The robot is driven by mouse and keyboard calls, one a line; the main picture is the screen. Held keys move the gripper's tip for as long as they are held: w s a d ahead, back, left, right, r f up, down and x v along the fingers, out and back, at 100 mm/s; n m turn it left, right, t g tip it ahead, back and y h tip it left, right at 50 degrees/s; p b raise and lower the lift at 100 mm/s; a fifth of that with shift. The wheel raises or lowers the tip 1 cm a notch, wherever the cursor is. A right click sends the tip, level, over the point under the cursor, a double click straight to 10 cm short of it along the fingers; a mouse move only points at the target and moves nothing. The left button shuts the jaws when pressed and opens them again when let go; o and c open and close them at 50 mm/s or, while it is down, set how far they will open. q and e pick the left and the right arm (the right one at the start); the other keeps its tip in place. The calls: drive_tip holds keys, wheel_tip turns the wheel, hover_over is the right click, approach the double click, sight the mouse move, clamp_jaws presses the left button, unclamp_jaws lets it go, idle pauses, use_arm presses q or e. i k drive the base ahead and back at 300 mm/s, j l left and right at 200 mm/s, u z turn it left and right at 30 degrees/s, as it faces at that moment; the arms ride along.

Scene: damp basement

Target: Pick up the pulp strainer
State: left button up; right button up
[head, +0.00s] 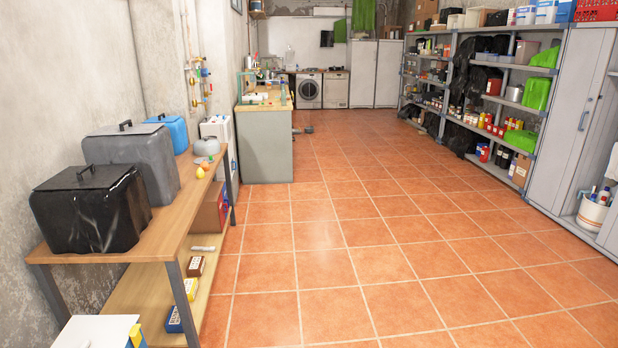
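I cannot make out a pulp strainer for certain in the head view. A grey rounded object (207,146) sits at the far end of the wooden table (160,238) on the left, but I cannot tell what it is. Small orange and yellow items (203,164) lie just in front of it. Small items also stand on the workbench (264,108) farther back, too small to identify. Neither of my grippers is in view.
A black bin (90,212), a grey bin (130,165) and a blue bin (170,130) stand on the wooden table. Loaded shelves (481,98) and a grey cabinet (567,120) line the right side. The tiled floor (380,240) between is clear.

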sight(210, 160)
drive_tip(key=i+l, duration=0.1)
drive_tip(key=i, duration=0.9)
drive_tip(key=i+l, duration=0.15)
drive_tip(key=i, duration=0.85)
drive_tip(key=i+l+u, duration=0.1)
drive_tip(key=i+u, duration=0.35)
drive_tip(key=i+l+u, duration=0.25)
drive_tip(key=u, duration=0.2)
drive_tip(key=i+l+u, duration=0.65)
drive_tip(key=l+u, duration=0.25)
drive_tip(key=i+l+u, duration=0.2)
drive_tip(key=l+u, duration=0.15)
drive_tip(key=l, duration=0.3)
drive_tip(key=i+l+u, duration=0.2)
drive_tip(key=l, duration=0.15)
drive_tip(key=k, duration=0.1)
